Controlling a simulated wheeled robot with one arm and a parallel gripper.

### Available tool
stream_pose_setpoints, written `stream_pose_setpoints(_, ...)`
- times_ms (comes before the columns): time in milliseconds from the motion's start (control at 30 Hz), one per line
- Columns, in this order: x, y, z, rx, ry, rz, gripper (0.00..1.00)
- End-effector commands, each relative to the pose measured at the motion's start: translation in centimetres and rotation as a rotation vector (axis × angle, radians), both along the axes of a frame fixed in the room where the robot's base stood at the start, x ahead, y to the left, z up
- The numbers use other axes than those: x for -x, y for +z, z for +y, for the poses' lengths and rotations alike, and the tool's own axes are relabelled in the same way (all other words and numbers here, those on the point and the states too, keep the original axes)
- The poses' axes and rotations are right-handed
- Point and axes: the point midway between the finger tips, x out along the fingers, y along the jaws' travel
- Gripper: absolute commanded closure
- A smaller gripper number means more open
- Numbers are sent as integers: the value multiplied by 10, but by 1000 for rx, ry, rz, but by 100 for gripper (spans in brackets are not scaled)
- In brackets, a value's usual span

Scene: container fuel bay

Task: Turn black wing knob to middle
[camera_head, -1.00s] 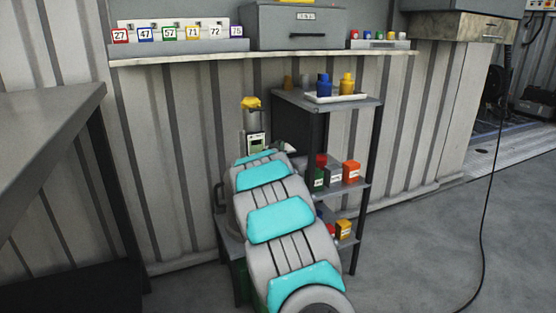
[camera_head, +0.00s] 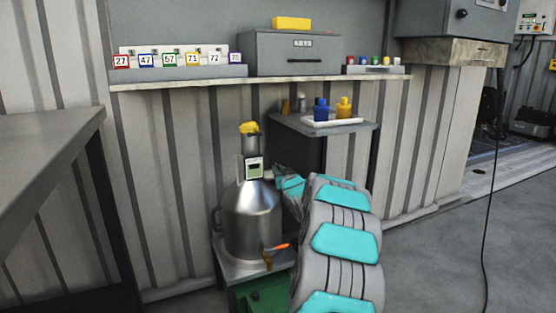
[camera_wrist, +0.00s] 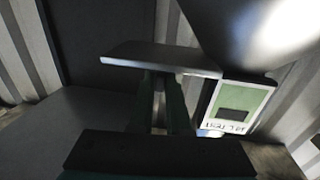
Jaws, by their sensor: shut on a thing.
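The black wing knob (camera_wrist: 160,58) appears in the wrist view as a dark, flat bar lying across the picture, with light on its upper face. My gripper (camera_wrist: 165,85) meets it from below, its two narrow fingers close together and shut on it. The knob's exact angle is hard to judge. In the head view a steel can (camera_head: 252,222) stands upright with a small display (camera_head: 253,168) at its neck. My gripper (camera_head: 280,181) is at the right of the neck, its fingers largely hidden by my arm. The display (camera_wrist: 238,105) also shows close beside the knob in the wrist view.
The can has a tap with an orange handle (camera_head: 278,247) low at its front and a yellow top (camera_head: 249,128). A grey bench (camera_head: 45,135) is at left.

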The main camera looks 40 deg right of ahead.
Motion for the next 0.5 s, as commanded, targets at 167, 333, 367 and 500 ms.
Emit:
stream_pose_setpoints(167,1,8,-2,-1,54,1,100)
stream_pose_setpoints(333,1,7,-3,0,93,0,100)
stream_pose_setpoints(367,1,7,-3,1,97,-1,100)
stream_pose_setpoints(500,1,5,-3,2,116,-3,100)
